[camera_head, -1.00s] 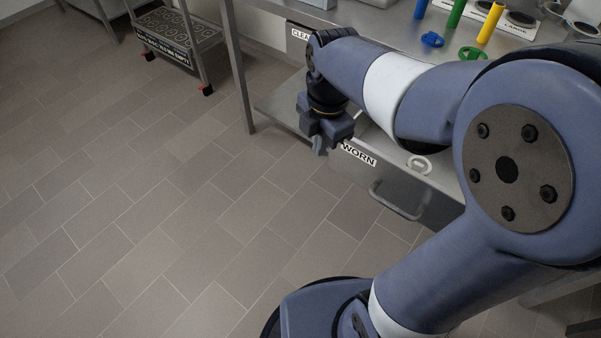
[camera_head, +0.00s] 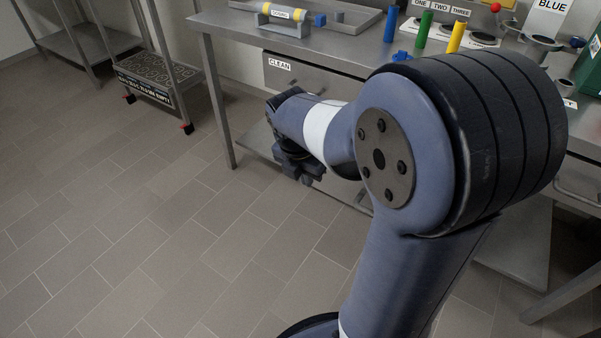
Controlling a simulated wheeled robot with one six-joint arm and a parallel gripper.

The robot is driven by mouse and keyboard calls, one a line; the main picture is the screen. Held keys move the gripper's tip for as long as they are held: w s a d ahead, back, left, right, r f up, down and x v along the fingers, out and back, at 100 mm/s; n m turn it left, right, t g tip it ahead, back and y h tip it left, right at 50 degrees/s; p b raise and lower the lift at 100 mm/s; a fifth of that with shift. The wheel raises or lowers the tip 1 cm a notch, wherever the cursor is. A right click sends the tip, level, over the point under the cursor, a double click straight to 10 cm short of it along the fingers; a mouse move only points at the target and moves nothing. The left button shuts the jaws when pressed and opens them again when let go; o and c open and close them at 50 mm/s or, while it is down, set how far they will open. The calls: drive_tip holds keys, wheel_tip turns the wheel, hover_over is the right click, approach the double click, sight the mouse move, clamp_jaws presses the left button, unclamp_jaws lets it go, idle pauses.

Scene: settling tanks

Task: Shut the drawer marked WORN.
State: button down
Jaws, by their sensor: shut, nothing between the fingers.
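The drawer marked WORN is not visible, and neither its label nor its handle shows. My arm covers the part of the bench front to the right of the drawer marked CLEAN (camera_head: 291,78). The CLEAN drawer sits under the steel bench top and looks shut. My gripper (camera_head: 306,180) is shut and empty. It points downward in front of the bench, below the CLEAN drawer and near the edge of the lower shelf. I cannot tell whether it touches anything.
The steel bench (camera_head: 232,32) carries a blue cylinder (camera_head: 390,24), a green one (camera_head: 424,29) and a yellow one (camera_head: 455,37). A wheeled rack (camera_head: 150,80) stands at the back left. The tiled floor (camera_head: 130,220) is clear on the left.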

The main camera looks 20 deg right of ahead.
drive_tip(key=shift+w+d+r, duration=0.15)
drive_tip(key=shift+w+d, duration=0.8)
drive_tip(key=shift+d, duration=0.3)
drive_tip(key=shift+d, duration=0.1)
